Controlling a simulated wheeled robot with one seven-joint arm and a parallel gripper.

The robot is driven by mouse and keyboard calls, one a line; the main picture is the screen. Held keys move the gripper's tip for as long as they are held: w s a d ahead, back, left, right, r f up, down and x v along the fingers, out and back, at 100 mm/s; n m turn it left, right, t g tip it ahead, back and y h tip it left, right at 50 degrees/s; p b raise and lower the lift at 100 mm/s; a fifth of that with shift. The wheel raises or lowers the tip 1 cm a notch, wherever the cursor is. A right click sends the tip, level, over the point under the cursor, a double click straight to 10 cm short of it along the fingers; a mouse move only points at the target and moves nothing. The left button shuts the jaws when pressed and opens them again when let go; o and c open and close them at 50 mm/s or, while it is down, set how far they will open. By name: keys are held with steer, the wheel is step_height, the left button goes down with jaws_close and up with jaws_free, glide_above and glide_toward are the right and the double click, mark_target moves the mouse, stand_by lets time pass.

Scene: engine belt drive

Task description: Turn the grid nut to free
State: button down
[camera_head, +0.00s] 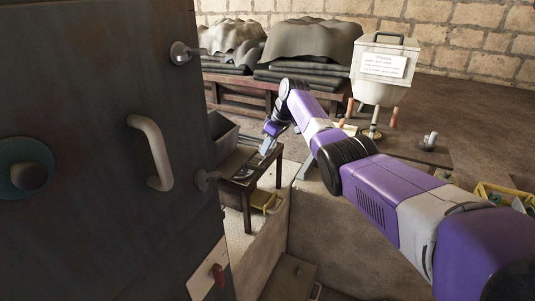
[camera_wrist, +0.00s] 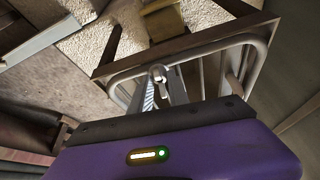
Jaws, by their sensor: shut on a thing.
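My gripper (camera_head: 267,148) is at the end of my purple arm, reaching down over a small dark table. In the wrist view its two fingers (camera_wrist: 160,84) converge on a small pale metal piece (camera_wrist: 158,73), which looks like the grid nut. The fingers are shut on it and hide part of it. Around it is a grid (camera_wrist: 237,62) of rounded metal tube and thin bars. In the head view the nut is too small to make out. How far it is turned cannot be told.
The small dark table (camera_head: 233,186) stands by a grey bin (camera_head: 224,135). A large dark cabinet door with a handle (camera_head: 152,152) fills the left. A low wall (camera_head: 262,232) runs below my arm. A white hopper (camera_head: 383,70) stands behind it. Covered stacks (camera_head: 308,45) lie at the back.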

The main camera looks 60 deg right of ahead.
steer(key=shift+f+n+y+b, duration=0.2)
steer(key=shift+n+y+b, duration=0.1)
steer(key=shift+n+b, duration=0.35)
steer(key=shift+r, duration=0.1)
steer(key=c, duration=1.3)
jaws_free()
steer(key=shift+r, duration=0.1)
steer(key=shift+b+v, duration=0.3)
steer(key=shift+v, duration=3.55)
